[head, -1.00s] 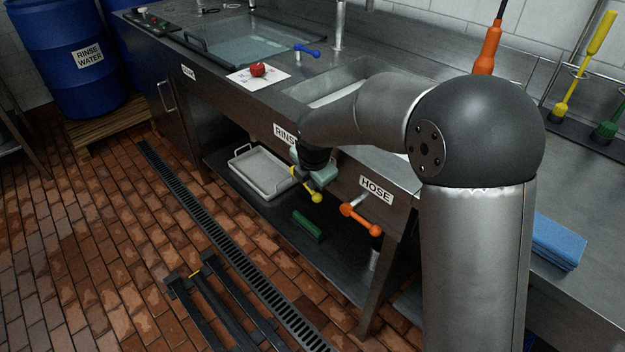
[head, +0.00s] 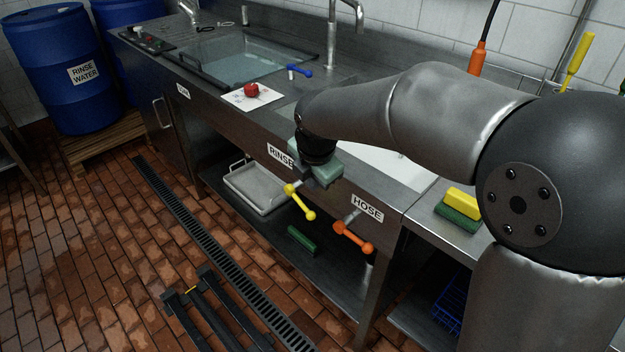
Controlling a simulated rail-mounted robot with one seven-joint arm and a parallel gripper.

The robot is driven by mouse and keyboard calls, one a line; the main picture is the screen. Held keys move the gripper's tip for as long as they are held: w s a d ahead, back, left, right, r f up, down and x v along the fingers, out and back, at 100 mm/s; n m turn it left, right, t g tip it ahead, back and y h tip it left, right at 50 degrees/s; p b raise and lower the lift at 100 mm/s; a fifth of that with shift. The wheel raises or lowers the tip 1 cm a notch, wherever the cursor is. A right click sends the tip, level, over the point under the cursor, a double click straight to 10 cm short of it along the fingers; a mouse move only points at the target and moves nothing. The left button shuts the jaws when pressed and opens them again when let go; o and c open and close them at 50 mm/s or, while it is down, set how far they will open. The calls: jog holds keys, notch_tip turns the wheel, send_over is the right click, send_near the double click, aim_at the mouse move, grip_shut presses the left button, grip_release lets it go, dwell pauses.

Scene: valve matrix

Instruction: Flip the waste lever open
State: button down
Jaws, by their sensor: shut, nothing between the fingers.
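A yellow lever (head: 300,203) sticks out from the sink front under the RINSE label (head: 281,157). An orange lever (head: 353,238) is to its right under the HOSE label (head: 367,208). A blue lever (head: 299,70) lies on the counter beside the basin. I can read no WASTE label, so I cannot tell which lever is the waste lever. My gripper (head: 318,174), with pale green parts below the dark wrist, is in front of the sink panel, just above and beside the yellow lever. It is shut and empty. Its fingertips are mostly hidden, and contact with the lever is unclear.
A red knob-like object (head: 251,90) sits on a white card on the counter. A grey tray (head: 257,188) and a green block (head: 302,240) are on the lower shelf. A yellow and green sponge (head: 460,207) lies at right.

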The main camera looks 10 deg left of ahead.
aim_at(306, 210)
jog(key=w+a+f+m, duration=0.1)
jog(key=m, duration=1)
jog(key=w+f+m, duration=0.1)
jog(key=m, duration=1.1)
jog(key=w+a+m+h, duration=0.1)
jog(key=m, duration=1)
jog(key=shift+w+a+f+m+g+p, duration=0.15)
jog(key=shift+a+f+m+g+p, duration=0.15)
jog(key=shift+f+m, duration=0.1)
jog(key=x, duration=1)
jog(key=shift+b, duration=0.3)
